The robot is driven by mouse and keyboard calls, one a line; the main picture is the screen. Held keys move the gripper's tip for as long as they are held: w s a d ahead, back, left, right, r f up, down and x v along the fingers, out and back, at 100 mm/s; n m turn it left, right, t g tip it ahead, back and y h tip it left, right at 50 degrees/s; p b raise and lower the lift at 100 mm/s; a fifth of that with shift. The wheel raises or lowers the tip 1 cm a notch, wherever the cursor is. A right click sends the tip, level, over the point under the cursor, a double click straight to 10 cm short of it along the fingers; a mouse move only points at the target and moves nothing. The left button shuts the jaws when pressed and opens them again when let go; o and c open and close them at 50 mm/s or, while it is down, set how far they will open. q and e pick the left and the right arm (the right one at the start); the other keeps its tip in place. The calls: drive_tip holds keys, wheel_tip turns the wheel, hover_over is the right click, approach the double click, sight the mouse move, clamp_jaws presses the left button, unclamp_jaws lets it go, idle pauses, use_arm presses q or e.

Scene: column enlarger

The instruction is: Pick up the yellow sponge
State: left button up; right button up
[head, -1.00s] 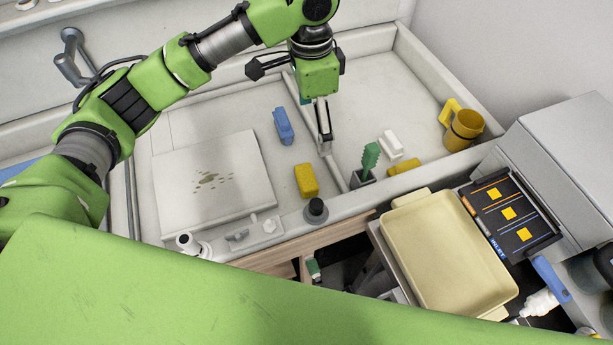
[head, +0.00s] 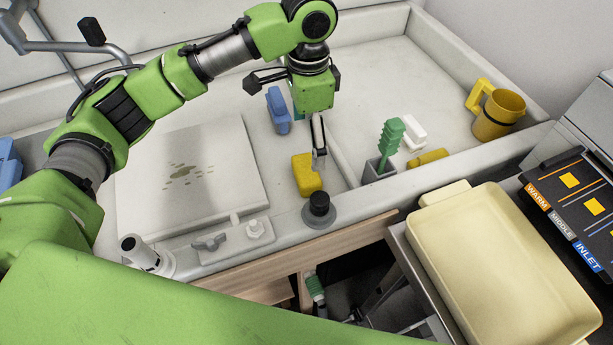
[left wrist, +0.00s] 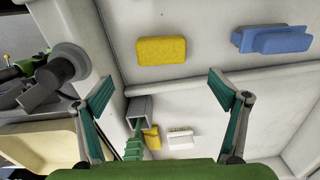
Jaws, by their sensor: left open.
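The yellow sponge (head: 304,176) lies on the floor of the sink basin, just left of the low divider. My left gripper (head: 318,152) points down above and slightly right of it, in front of part of it in the head view. In the left wrist view the sponge (left wrist: 161,50) lies beyond the two spread fingertips (left wrist: 161,78), with nothing between them. The gripper is open. I cannot tell the exact height gap. My right gripper is not in view.
A blue block (head: 278,110) lies behind the sponge. Right of the divider are a grey holder with a green brush (head: 390,140), a white block (head: 412,133), another yellow piece (head: 428,158) and a yellow mug (head: 497,113). A white board (head: 190,170) lies left; a black knob (head: 319,205) stands in front.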

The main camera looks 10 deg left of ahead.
sight(306, 169)
use_arm(q)
drive_tip(key=f, duration=0.6)
drive_tip(key=f+p, duration=0.1)
drive_tip(key=f, duration=0.4)
drive_tip(key=shift+a+f, duration=0.2)
drive_tip(key=shift+f, duration=0.15)
drive_tip(key=c, duration=1)
